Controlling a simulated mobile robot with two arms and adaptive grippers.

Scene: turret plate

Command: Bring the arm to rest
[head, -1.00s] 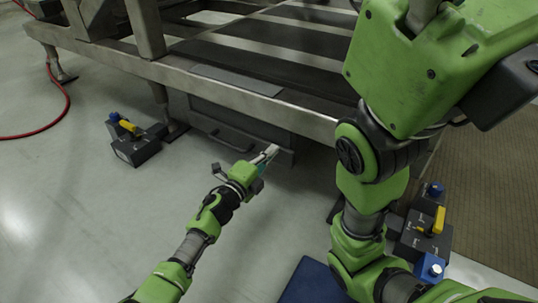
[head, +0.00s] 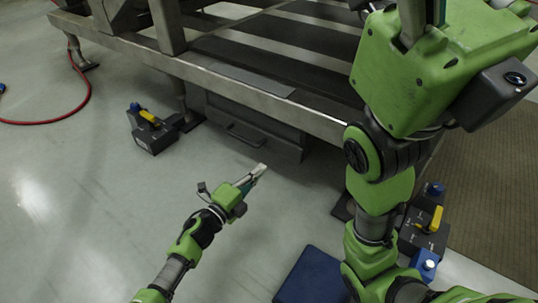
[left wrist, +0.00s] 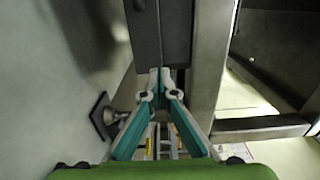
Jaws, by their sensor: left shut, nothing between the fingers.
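My left gripper (head: 259,171) is in front of the metal frame in the head view, above the grey floor. Its fingers are together and hold nothing. In the left wrist view its teal-sided fingers (left wrist: 160,82) meet at the tips with nothing between them. My left arm reaches in from the bottom left. My right arm stands large at the right of the head view, and its gripper is out of the picture.
A steel frame (head: 215,78) with a grey drawer-like box (head: 248,124) under it stands ahead. Control boxes with yellow handles stand at the left (head: 154,128) and right (head: 424,229). A blue block (head: 312,277) lies low in the middle. A red hose (head: 84,103) runs at far left.

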